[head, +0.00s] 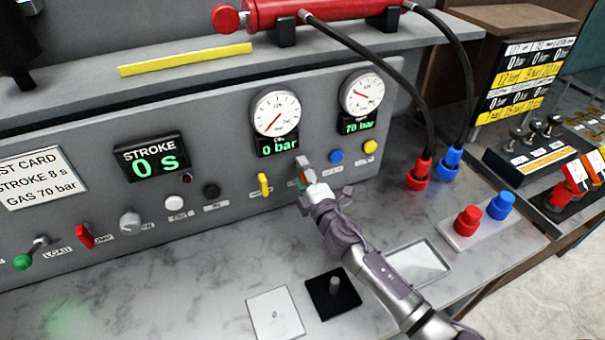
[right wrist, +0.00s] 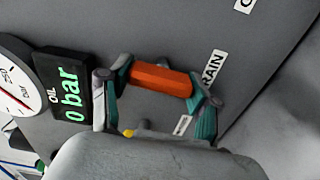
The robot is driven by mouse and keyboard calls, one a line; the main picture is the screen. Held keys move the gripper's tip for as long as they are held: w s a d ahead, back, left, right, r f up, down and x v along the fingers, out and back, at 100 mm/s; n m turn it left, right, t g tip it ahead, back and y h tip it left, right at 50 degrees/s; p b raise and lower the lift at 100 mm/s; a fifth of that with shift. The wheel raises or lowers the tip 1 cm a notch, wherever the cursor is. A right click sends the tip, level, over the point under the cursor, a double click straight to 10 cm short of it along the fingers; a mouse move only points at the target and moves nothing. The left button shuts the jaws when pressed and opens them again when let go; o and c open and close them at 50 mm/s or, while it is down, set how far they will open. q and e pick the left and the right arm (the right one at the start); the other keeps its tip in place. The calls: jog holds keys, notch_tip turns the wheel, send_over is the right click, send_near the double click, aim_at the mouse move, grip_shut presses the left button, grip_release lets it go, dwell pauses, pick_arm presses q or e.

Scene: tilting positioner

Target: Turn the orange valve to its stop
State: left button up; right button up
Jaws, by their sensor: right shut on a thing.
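The orange valve handle (right wrist: 161,80) shows in the right wrist view as a short bar on the grey panel, beside a label that reads "RAIN" in its visible part. My right gripper (right wrist: 160,95) has one finger at each end of the bar and is shut on it. In the head view the right gripper (head: 306,173) reaches the panel below the oil gauge and mostly hides the valve. My left gripper is not in view.
A yellow handle (head: 264,185) sits just left of the valve. Blue (head: 336,157) and yellow (head: 370,147) knobs are to its right. The oil display (head: 278,144) reads 0 bar. Black hoses run to red (head: 418,174) and blue (head: 450,162) couplings on the bench.

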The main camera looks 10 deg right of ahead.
jog(key=shift+n, duration=0.4)
jog(key=o, duration=1.2)
jog(key=shift+c, duration=0.2)
jog(key=shift+s+d+f, duration=0.1)
jog(key=shift+s, duration=0.2)
jog(key=s+d, duration=0.2)
jog(key=s, duration=0.9)
jog(key=shift+s, duration=0.1)
